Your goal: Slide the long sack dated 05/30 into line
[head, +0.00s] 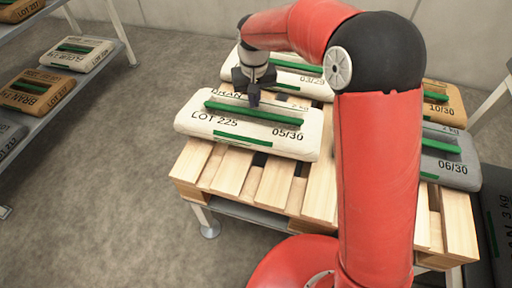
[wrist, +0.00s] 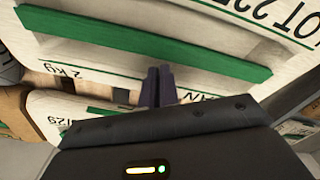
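The long white sack dated 05/30 (head: 255,145) lies flat on the wooden pallet (head: 228,178), with a raised green bar along its top. Its left end reaches to or past the pallet's left edge. It fills the upper part of the wrist view (wrist: 215,28). My gripper (head: 254,100) points down at the sack's far side, behind the green bar. In the wrist view its two fingers (wrist: 158,84) are side by side with nothing seen between them. I cannot tell whether they touch the sack. A white sack dated 03/29 (head: 308,82) lies behind it.
A grey sack dated 06/30 (head: 452,172) and a brown sack (head: 448,98) lie on the pallet's right side, partly behind my arm. A shelf rack (head: 70,98) with several sacks stands at the left. Bare slats show along the pallet's front. The floor between rack and pallet is clear.

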